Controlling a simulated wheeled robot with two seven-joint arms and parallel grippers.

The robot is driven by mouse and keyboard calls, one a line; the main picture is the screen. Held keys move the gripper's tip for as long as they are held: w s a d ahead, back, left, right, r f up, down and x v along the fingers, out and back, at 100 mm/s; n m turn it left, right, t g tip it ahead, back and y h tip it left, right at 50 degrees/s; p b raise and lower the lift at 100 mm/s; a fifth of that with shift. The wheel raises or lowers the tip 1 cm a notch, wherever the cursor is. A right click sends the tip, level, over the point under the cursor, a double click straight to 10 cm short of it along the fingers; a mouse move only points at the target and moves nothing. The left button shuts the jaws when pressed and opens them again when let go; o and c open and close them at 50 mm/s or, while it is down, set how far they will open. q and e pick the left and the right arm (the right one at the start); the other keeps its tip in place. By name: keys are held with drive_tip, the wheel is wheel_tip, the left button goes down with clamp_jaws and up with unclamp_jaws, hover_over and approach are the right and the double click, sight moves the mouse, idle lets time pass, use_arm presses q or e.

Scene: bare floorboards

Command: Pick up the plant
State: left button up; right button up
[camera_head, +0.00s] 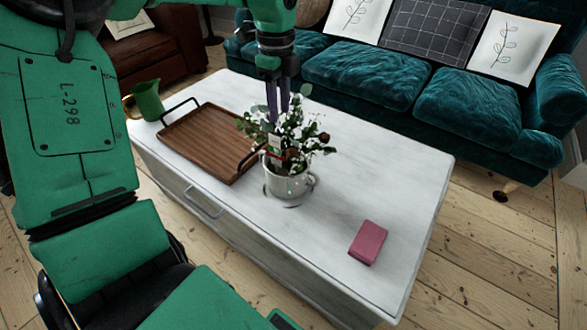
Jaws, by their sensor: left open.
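The plant (308,142) has green leaves, white flowers and a few dark red ones, and stands in a light grey pot (290,184) with a handle. The pot sits upright near the middle of the white table (330,225). My left gripper (278,112) points down over the plant from above. Its fingers reach the upper leaves, and their tips are partly hidden by the foliage. It is open, and I cannot tell whether it touches the plant. My right gripper is not in view.
A brown wooden tray (208,140) with black handles lies left of the plant. A pink block (368,243) lies at the right front. A teal sofa (400,85) stands behind the table.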

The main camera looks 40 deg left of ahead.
sight(279, 154)
use_arm(q)
drive_tip(key=f, duration=0.4)
drive_tip(key=f+b, duration=0.1)
drive_tip(key=f, duration=0.4)
drive_tip(key=s+f+b, duration=0.1)
drive_tip(key=f, duration=0.4)
clamp_jaws()
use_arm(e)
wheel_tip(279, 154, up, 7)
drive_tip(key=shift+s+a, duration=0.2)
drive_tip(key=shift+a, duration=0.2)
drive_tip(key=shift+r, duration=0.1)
use_arm(q)
drive_tip(key=shift+w+r, duration=0.1)
drive_tip(key=shift+w, duration=0.05)
